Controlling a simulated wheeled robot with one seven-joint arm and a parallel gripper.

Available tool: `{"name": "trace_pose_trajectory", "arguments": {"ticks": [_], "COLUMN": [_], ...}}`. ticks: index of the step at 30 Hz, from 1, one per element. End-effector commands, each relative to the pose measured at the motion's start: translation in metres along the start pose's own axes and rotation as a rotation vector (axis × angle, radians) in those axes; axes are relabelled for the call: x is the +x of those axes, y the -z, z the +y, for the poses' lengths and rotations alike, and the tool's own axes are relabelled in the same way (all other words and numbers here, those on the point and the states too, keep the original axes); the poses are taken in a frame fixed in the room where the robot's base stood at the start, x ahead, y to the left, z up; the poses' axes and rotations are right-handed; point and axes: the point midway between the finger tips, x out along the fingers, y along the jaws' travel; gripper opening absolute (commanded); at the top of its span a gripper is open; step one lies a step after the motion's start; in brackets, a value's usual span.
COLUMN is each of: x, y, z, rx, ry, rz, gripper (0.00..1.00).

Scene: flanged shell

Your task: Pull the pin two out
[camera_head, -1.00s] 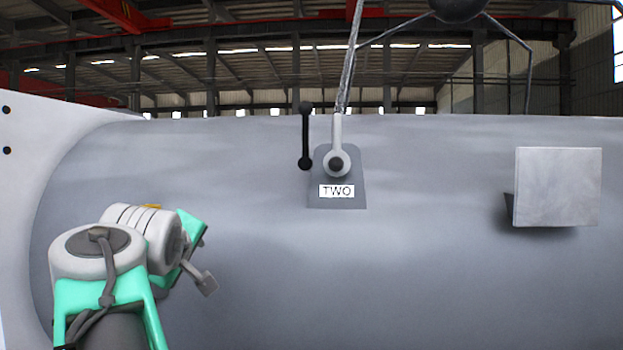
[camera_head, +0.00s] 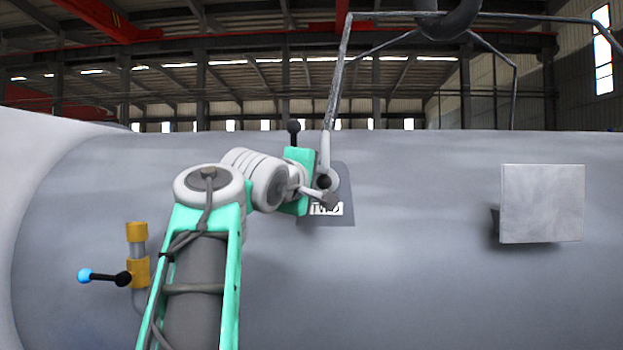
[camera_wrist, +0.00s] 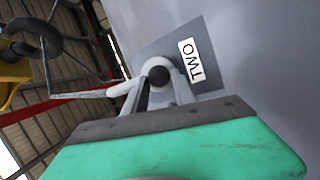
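The plate marked TWO (camera_head: 345,216) is on the grey shell, and its label also shows in the wrist view (camera_wrist: 190,60). A pale shackle (camera_head: 325,150) surrounds a round black end of the pin (camera_head: 325,182), which also shows in the wrist view (camera_wrist: 158,75). In the wrist view, my gripper's grey fingers (camera_wrist: 159,84) stand apart near the black end. I cannot tell whether they touch it.
A sling rod (camera_head: 340,80) rises from the shackle to an overhead hook (camera_head: 450,20). A square metal plate (camera_head: 541,203) stands off the shell at right. A yellow valve with a blue-tipped lever (camera_head: 137,265) is at lower left. The shell between is bare.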

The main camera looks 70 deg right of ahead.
Motion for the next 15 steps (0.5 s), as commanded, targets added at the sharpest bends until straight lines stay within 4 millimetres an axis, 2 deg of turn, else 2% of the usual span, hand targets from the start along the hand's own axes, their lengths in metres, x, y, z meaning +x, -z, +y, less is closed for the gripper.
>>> {"name": "trace_pose_trajectory", "arguments": {"ticks": [7,15], "x": [0.0016,0.0015], "y": [0.0002,0.0003], "z": [-0.0001,-0.0004], "rx": [0.000,0.000], "ry": [0.000,0.000], "rz": [0.001,0.001], "gripper": [0.32,0.10]}}
